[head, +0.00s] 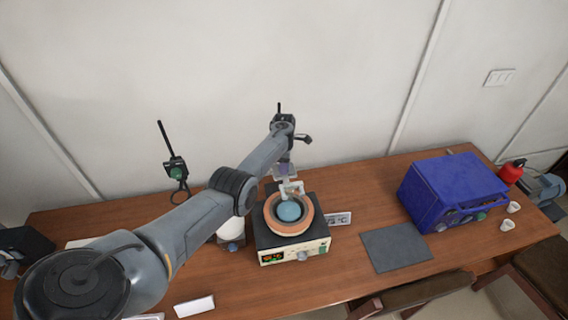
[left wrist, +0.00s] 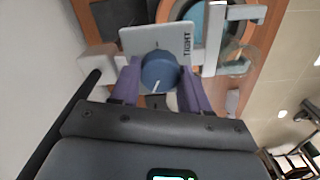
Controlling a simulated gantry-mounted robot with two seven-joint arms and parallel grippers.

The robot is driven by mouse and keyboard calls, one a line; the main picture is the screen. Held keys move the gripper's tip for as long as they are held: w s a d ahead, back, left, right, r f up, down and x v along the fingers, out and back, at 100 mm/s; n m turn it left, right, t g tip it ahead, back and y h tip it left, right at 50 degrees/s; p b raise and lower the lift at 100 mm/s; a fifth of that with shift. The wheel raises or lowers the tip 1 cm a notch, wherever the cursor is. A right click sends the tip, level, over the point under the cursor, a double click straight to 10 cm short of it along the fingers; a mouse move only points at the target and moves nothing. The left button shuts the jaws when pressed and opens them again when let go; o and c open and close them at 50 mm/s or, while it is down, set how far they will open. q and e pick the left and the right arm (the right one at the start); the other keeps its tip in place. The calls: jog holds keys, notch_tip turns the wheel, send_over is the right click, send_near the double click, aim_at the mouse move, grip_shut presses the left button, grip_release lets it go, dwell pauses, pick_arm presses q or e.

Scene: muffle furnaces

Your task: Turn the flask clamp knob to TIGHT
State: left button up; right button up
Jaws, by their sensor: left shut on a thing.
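The clamp knob (left wrist: 160,70) is a round blue dial with a white mark, on a pale plate (left wrist: 136,40) lettered TIGHT at its right side in the left wrist view. The white mark points toward the picture's bottom, away from the lettering. My left gripper (left wrist: 160,84) has purple fingers on both sides of the knob and is shut on it. In the head view, my left gripper (head: 285,169) is behind the teal round flask (head: 289,211); the knob is too small to make out there. My right gripper is not in view.
The flask sits in an orange-rimmed heating mantle (head: 272,226) on a black box with a lit display. A blue furnace (head: 450,188) and a grey mat (head: 396,248) are to the right. A black-and-green clamp (head: 176,170) on a rod stands left of my gripper.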

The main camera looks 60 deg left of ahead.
pick_arm(q)
jog(key=m, duration=0.4)
jog(key=shift+m+p, duration=0.3)
jog(key=shift+p, duration=0.05)
jog(key=m, duration=0.3)
jog(key=shift+m, duration=0.4)
jog(key=m+p, duration=0.1)
jog(key=m, duration=0.2)
jog(key=shift+m, duration=0.3)
jog(key=m, duration=0.3)
jog(key=shift+m, duration=0.3)
jog(key=m, duration=0.3)
jog(key=shift+m, duration=0.3)
jog(key=m, duration=0.3)
jog(key=shift+m, duration=0.3)
jog(key=m+b, duration=0.1)
jog(key=m, duration=0.5)
jog(key=shift+m, duration=0.3)
